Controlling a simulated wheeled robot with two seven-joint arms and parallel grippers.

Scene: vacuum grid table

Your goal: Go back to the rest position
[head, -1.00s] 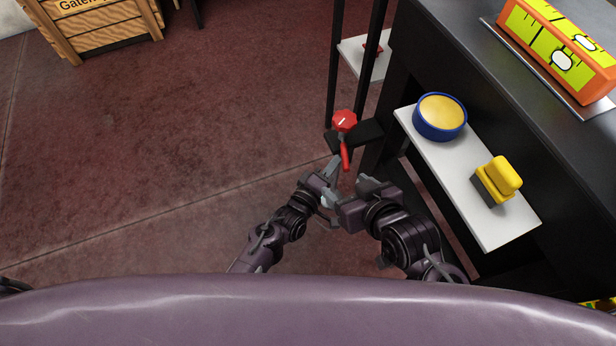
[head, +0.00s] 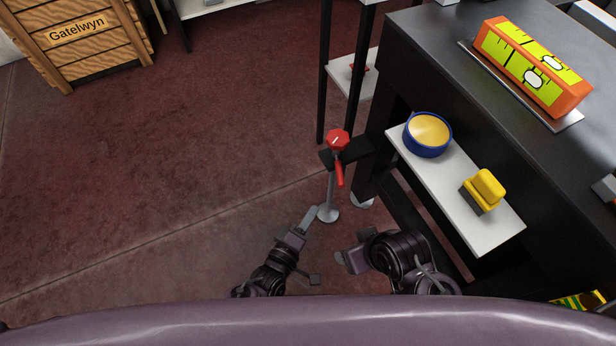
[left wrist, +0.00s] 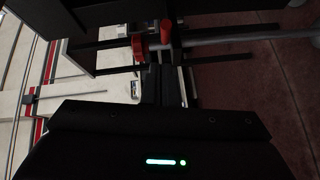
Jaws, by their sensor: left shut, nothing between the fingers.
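My left gripper (head: 309,218) is in the lower middle of the head view, its fingers together and empty. It points up toward the red valve but stays apart from it in the picture. My right gripper (head: 347,262) is just right of it, folded close to my body; its fingers are too hidden to read. The red valve (head: 338,139) with its red lever (head: 340,174) sits on a grey pipe by the black table (head: 420,70). In the left wrist view, red parts (left wrist: 165,32) and a grey pipe (left wrist: 225,36) show beyond the dark gripper body.
A white shelf (head: 478,228) on the table's side holds a blue and yellow round tub (head: 428,134) and a yellow-handled block (head: 484,191). An orange and yellow level-like box (head: 533,67) lies on top. A wooden crate (head: 85,45) stands far left. The red floor (head: 180,160) between is clear.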

